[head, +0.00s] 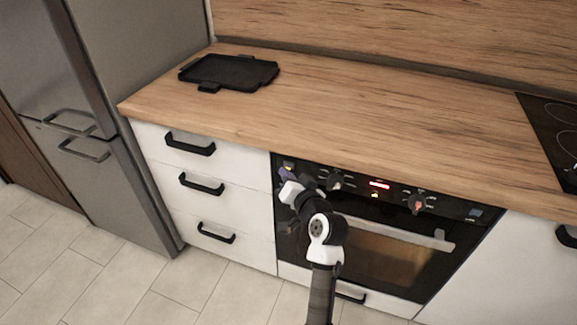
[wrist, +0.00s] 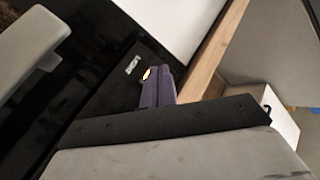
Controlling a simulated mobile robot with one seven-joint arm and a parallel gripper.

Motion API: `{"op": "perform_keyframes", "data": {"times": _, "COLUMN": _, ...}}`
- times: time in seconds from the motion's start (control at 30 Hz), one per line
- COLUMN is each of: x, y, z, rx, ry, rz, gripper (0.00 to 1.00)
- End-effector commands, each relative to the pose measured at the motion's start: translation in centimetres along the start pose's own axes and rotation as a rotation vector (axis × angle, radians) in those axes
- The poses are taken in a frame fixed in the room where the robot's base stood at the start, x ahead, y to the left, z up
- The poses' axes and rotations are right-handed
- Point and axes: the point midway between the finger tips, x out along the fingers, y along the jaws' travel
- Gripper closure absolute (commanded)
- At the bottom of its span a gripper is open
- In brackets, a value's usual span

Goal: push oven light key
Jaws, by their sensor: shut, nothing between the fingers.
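The oven's black control panel (head: 345,187) runs under the worktop edge. My gripper (head: 286,171) is at the panel's left end, its dark purple fingers shut with nothing between them. In the wrist view the closed fingers (wrist: 158,86) point at the black panel. A small bright oval with a yellow edge, seemingly the oven light key (wrist: 147,73), shows right at the fingertips and is partly covered by them. A small white label (wrist: 132,65) is beside it. I cannot tell whether the fingertips touch the key or whether it is pressed in.
Two knobs (head: 416,203) and a red display (head: 380,185) sit farther right on the panel. The oven door handle (head: 398,232) is below; it also shows close in the wrist view (wrist: 30,55). White drawers (head: 195,185) stand left. A black tray (head: 230,72) lies on the worktop.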

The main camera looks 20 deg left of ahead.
Motion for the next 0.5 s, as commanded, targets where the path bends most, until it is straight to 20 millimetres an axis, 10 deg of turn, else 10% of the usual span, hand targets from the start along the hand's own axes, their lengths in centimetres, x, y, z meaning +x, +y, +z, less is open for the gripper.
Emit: {"op": "perform_keyframes", "data": {"times": 0.5, "x": -1.8, "y": -1.4, "z": 1.3, "rx": 0.001, "ry": -0.001, "rz": -0.001, "gripper": 1.0}}
